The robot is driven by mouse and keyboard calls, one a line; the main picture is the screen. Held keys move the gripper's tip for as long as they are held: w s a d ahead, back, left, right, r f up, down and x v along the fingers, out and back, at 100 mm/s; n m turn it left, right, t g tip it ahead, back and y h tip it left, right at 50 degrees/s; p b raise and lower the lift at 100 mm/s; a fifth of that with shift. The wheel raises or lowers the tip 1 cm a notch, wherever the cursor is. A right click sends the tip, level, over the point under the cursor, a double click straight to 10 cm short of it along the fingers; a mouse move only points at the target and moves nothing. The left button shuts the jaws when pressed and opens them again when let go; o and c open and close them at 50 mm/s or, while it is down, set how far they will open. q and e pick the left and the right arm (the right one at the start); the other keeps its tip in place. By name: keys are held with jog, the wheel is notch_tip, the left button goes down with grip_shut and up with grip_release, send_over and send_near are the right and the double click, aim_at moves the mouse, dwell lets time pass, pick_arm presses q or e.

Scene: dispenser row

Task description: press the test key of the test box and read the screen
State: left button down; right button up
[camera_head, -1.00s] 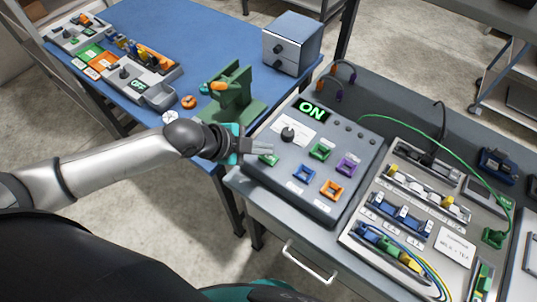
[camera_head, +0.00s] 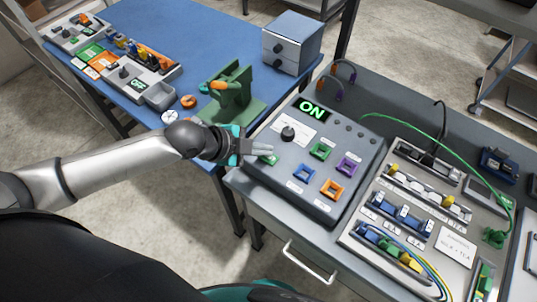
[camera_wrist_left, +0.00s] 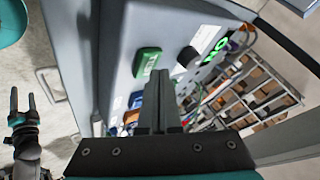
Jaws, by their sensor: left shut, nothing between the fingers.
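The test box (camera_head: 322,190) is a grey box with a sloped top on the bench. Its screen (camera_head: 312,110) reads ON in green. A green key (camera_head: 269,160) sits at the box's left corner, partly hidden by my fingers; it also shows in the left wrist view (camera_wrist_left: 147,62). My left gripper (camera_head: 268,148) is shut and empty, its tips just above the green key in the head view; I cannot tell whether they touch it. My right gripper (camera_wrist_left: 23,103) shows only in the left wrist view, its fingers apart and empty, away from the box.
The box top also has a black knob (camera_head: 288,133) and green, purple, blue and orange square frames. A tray of modules and cables (camera_head: 405,215) stands to the right. A blue table (camera_head: 190,60) with a green stand (camera_head: 232,95) is behind my left arm.

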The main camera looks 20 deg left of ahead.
aim_at(263, 158)
pick_arm(q)
jog(key=shift+f, duration=0.55)
dwell(0.7)
jog(key=shift+r, duration=0.1)
jog(key=shift+r+p, duration=0.7)
jog(key=shift+r, duration=0.1)
notch_tip(263, 158, up, 5)
jog(key=p, duration=0.5)
jog(key=shift+r, duration=0.1)
dwell(0.7)
